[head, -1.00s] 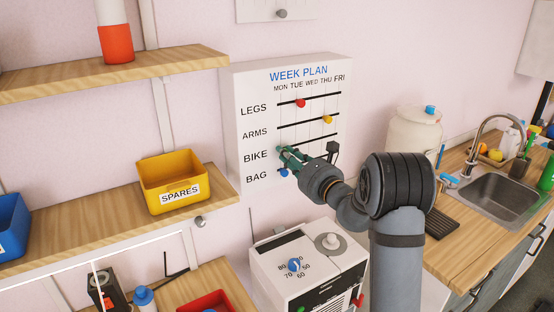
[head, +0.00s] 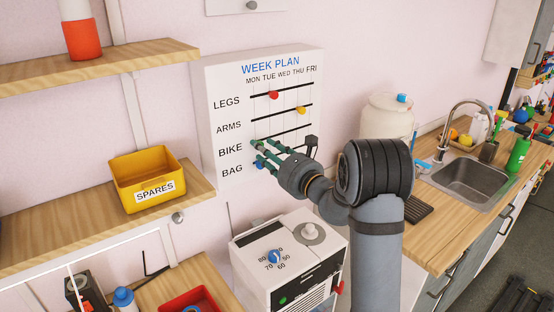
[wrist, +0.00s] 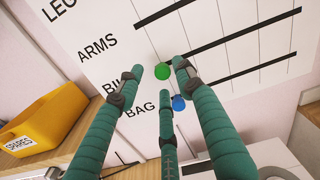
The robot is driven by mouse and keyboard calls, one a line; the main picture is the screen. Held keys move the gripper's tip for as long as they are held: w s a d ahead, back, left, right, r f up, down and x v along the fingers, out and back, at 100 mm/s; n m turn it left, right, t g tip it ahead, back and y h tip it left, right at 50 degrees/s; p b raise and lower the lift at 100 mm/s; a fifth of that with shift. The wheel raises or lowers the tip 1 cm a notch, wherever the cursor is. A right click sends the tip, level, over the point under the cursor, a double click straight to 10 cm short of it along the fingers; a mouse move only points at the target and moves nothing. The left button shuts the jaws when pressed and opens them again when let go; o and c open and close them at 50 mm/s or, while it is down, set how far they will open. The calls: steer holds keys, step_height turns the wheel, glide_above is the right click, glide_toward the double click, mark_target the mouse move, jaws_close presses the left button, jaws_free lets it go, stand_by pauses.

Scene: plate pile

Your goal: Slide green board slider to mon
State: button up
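The white week plan board (head: 211,150) hangs on the wall with rows LEGS, ARMS, BIKE and BAG under MON to FRI. The green slider (wrist: 163,69) sits at the left end of the BIKE line, under the MON end. My gripper (head: 259,153) is in front of the lower left of the board. In the wrist view its three green fingers (wrist: 160,78) are spread, with the green slider beyond and between their tips. Gaps show around the slider; contact with the board cannot be told.
The blue slider (wrist: 178,103) is just below, close to the fingertips. Red (head: 273,95) and yellow (head: 301,110) sliders are on the upper lines. A yellow SPARES bin (head: 150,182) is left on a shelf; a white appliance (head: 262,290) stands below.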

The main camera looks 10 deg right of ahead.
steer(key=v, duration=1)
